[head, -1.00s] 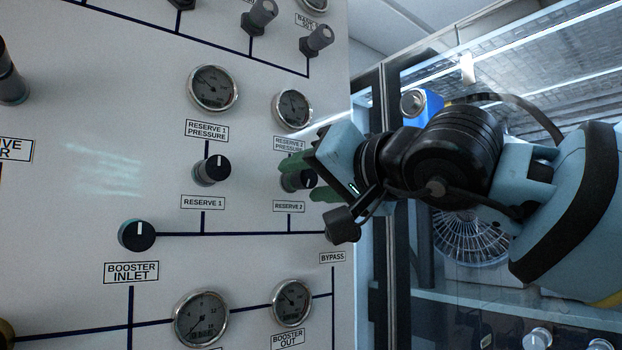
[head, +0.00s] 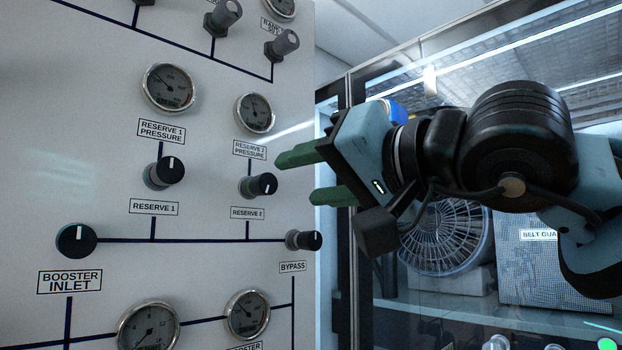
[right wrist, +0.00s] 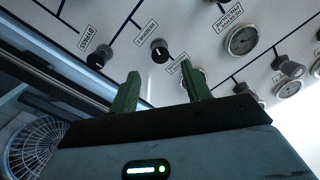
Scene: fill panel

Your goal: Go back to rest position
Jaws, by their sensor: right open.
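My right gripper (head: 300,176) has green fingers that are apart and empty. In the head view it is to the right of the black Reserve 2 knob (head: 258,186), clear of it. The right wrist view also shows its fingers (right wrist: 160,92) spread, with a black knob (right wrist: 160,50) beyond them on the panel, not touched. The white panel (head: 60,130) fills the left of the head view. My left gripper is not in view.
The panel carries the Reserve 1 knob (head: 164,172), Booster Inlet knob (head: 76,241), Bypass knob (head: 304,240) and several gauges. A glass-fronted frame with a fan (head: 447,237) is behind my right arm.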

